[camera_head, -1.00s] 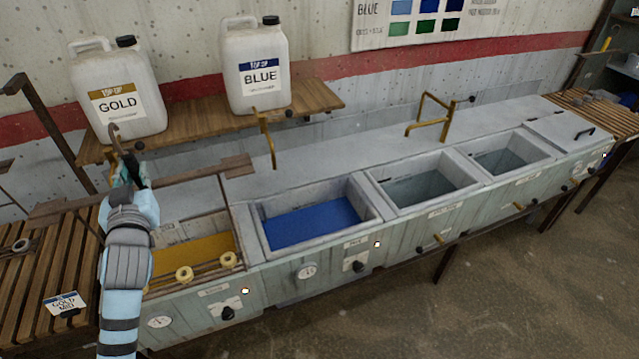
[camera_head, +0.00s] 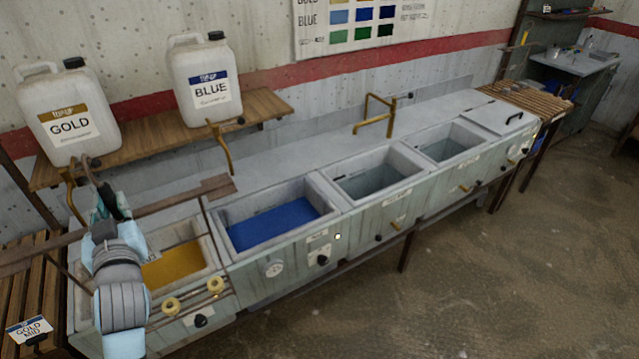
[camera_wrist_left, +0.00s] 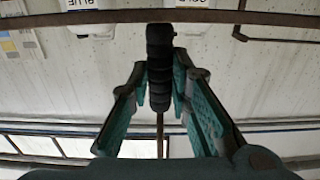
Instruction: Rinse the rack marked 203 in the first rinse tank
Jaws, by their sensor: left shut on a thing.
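My left gripper (camera_head: 112,208) is shut on the black handle (camera_wrist_left: 160,65) of a rack, with the teal fingers on either side of it in the left wrist view. The rack's brown crossbar (camera_head: 180,194) runs left to right under the handle. Thin rods hang from it, with two pale yellow rings (camera_head: 216,283) low down, seen against the gold tank's front. A small pale tag shows beside the gripper, unreadable. A tank of grey-clear water (camera_head: 372,180) stands right of the blue tank; its label is too small to read. My right gripper is out of view.
The gold tank (camera_head: 212,243) and blue tank (camera_head: 235,257) stand at the left. Another water tank (camera_head: 450,148) and a lidded one (camera_head: 507,113) follow rightward. GOLD (camera_head: 70,125) and BLUE (camera_head: 212,90) jugs stand on a shelf. Brass taps rise behind the tanks. Front floor is clear.

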